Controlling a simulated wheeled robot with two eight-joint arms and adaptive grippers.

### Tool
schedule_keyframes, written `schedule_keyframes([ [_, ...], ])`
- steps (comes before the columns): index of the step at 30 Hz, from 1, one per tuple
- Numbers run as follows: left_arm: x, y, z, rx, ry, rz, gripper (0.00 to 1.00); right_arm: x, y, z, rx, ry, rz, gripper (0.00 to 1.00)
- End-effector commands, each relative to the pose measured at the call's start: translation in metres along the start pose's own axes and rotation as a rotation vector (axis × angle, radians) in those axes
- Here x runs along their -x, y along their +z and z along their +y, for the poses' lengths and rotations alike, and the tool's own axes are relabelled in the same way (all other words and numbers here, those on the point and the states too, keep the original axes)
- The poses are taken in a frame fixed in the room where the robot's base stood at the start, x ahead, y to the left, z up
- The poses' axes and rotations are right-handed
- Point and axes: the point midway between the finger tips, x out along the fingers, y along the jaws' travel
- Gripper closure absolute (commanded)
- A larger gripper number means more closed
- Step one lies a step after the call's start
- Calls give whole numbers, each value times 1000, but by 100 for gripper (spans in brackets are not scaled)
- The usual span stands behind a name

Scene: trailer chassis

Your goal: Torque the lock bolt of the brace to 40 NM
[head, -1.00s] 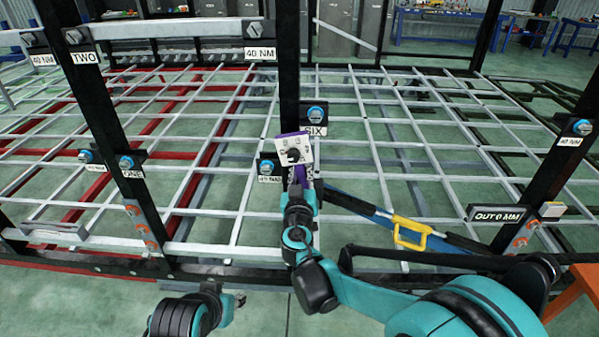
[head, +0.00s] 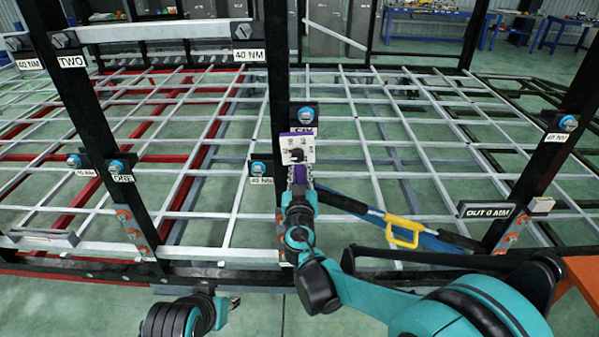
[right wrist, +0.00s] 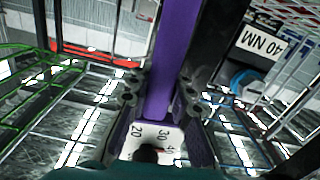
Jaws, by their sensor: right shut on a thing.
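My right gripper (head: 298,190) is shut on a purple tool with a white dial plate (head: 298,150). In the right wrist view the purple shaft (right wrist: 168,60) runs away between the fingers, and the dial plate (right wrist: 155,140) shows 20, 30 and 40 around a dark knob. The tool is in front of the middle black post, just below the blue bolt (head: 304,114) marked SIX, whose label it partly covers. Another blue bolt (head: 258,168) with a label below is left of the tool. My left gripper (head: 232,303) is low; its jaw opening is unclear. I cannot tell which bolt is the brace's lock bolt.
A blue diagonal bar (head: 345,203) with a yellow handle (head: 403,232) runs right of my right gripper. Bolts at ONE (head: 116,167) and TWO (head: 64,40) are left. The black lower rail (head: 220,272) crosses in front.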

Motion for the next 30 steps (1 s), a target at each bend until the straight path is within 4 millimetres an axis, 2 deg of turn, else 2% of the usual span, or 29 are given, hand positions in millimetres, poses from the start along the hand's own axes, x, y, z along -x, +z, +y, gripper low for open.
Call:
schedule_keyframes([
  [16,-1,0,0,0,0,0,64,0,1,21,-131,2,1,100],
  [30,-1,0,0,0,0,0,64,0,1,23,-152,1,2,100],
])
